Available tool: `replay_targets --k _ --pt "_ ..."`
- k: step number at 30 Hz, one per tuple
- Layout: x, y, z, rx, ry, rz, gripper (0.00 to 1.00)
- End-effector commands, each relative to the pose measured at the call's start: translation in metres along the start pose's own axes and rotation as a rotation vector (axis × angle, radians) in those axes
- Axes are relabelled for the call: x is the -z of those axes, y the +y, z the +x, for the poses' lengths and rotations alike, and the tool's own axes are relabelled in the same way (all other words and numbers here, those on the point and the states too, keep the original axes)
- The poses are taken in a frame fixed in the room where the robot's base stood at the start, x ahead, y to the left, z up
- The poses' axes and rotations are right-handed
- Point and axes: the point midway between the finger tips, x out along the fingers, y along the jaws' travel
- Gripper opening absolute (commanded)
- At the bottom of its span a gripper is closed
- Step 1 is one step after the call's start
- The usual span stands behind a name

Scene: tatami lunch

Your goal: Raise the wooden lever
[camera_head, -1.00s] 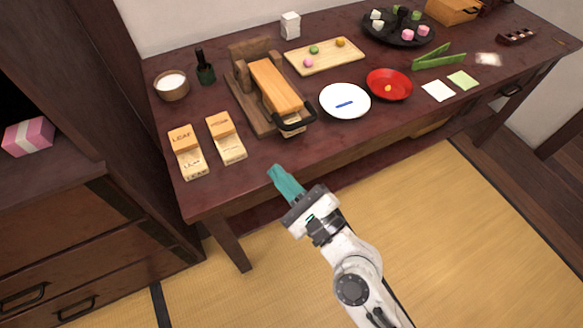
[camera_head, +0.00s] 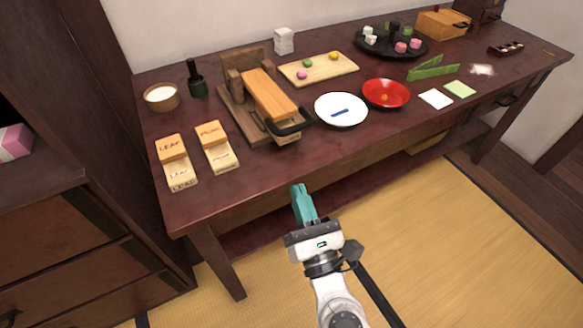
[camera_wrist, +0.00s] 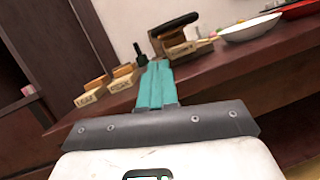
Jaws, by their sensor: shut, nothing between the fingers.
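The wooden lever (camera_head: 268,94) is a light wooden bar with a black handle (camera_head: 288,127) at its near end. It lies low on a brown wooden press base (camera_head: 232,108) on the dark red table. In the wrist view the black handle (camera_wrist: 176,24) shows just beyond my fingertips, above a pale block. My gripper (camera_head: 299,187) has teal fingers, shut and empty. It is in front of the table's front edge, below and apart from the handle. The fingers also show in the wrist view (camera_wrist: 157,66), pointing toward the press.
Two wooden stamp blocks, marked LEAF (camera_head: 171,147) and PLUM (camera_head: 211,133), stand left of the press. A white plate (camera_head: 341,98) with a blue stick and a red bowl (camera_head: 386,94) are to its right.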

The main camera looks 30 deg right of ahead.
Motion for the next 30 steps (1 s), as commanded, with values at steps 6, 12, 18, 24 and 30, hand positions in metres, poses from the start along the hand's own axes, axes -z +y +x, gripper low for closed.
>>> replay_targets --k 6,12,18,24,30 --pt "-0.005 0.000 0.035 0.002 -0.004 -0.002 0.00" --pt "-0.004 0.000 0.069 0.001 -0.004 -0.003 0.00" --pt "-0.002 0.000 0.090 0.000 -0.002 -0.002 0.00" --pt "-0.001 0.000 0.096 0.000 0.000 -0.002 0.00" --pt "-0.001 0.000 0.095 0.000 -0.001 -0.002 0.00"
